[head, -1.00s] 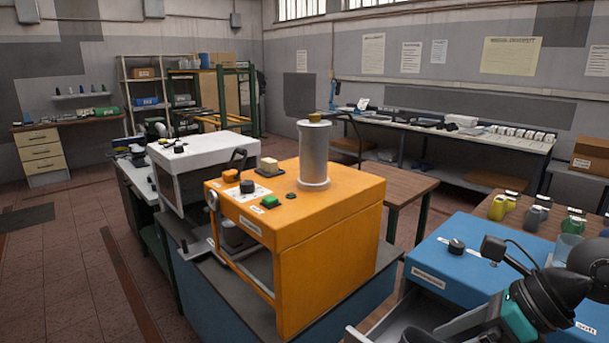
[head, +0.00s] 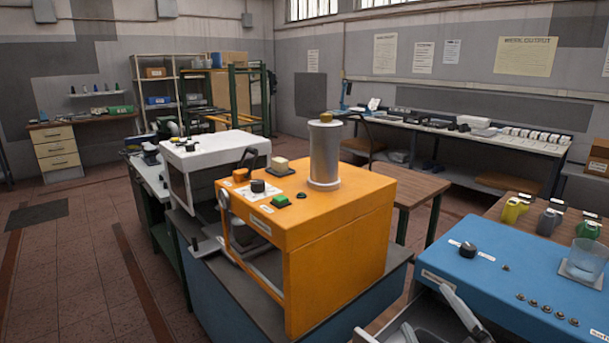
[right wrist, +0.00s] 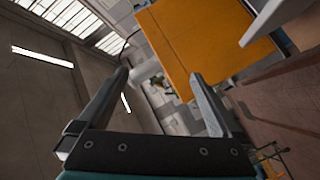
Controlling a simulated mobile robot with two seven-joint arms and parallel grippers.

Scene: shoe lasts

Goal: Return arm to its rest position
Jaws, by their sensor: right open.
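My right gripper shows at the bottom of the head view (head: 458,308), low in front of the blue machine, where a pale grey finger stands out and the rest is mostly cut off by the frame edge. In the right wrist view its two fingers (right wrist: 160,82) are spread apart with nothing between them. That view is tilted and takes in windows, wall and the orange machine beyond the fingers. My left gripper is not in view.
The orange machine (head: 330,225) with a grey cylinder (head: 324,155) stands in the middle. A white machine (head: 215,155) stands behind at the left. The floor at far left is open.

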